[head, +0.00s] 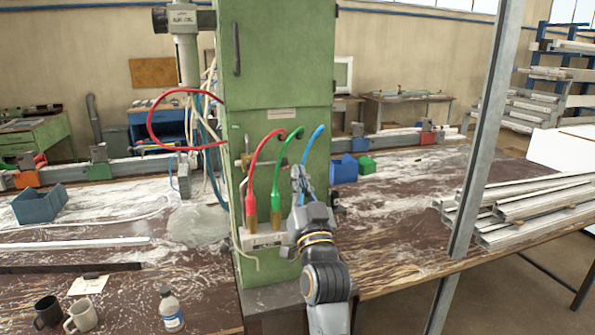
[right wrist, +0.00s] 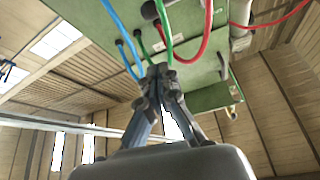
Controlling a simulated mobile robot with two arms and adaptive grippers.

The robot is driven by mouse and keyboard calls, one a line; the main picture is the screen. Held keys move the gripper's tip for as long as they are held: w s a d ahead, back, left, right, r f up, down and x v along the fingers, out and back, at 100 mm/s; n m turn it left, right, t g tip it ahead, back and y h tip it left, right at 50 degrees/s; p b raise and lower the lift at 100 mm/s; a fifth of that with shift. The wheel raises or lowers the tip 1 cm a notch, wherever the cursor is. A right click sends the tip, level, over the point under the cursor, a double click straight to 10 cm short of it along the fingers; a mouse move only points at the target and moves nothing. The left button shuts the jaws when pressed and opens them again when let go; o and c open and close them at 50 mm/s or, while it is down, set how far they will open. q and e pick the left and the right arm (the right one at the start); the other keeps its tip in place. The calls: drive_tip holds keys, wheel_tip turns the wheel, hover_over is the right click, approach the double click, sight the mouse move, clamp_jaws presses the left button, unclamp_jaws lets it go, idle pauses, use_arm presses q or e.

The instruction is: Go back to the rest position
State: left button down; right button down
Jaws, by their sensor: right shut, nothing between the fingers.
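My right gripper (head: 299,172) is raised in front of the green cabinet (head: 277,60), near its lower right side. Its fingers are shut with nothing between them. In the right wrist view the closed fingertips (right wrist: 157,72) point up toward the cabinet's hoses. A red hose (head: 259,152), a green hose (head: 281,160) and a blue hose (head: 313,136) hang from the cabinet front. The red and green ones end in brass-tipped handles. The lower end of the blue hose is hidden behind my gripper. My left gripper is not in view.
The workbench (head: 400,245) spreads on both sides of the cabinet. Aluminium profiles (head: 530,210) are stacked at the right behind a slanted grey post (head: 482,130). Two mugs (head: 80,316) and a bottle (head: 171,310) stand at the front left. A blue bin (head: 40,205) lies further back.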

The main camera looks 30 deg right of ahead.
drive_tip(key=shift+s+a+f, duration=0.1)
drive_tip(key=shift+s+a, duration=0.05)
drive_tip(key=shift+s, duration=0.2)
idle(0.3)
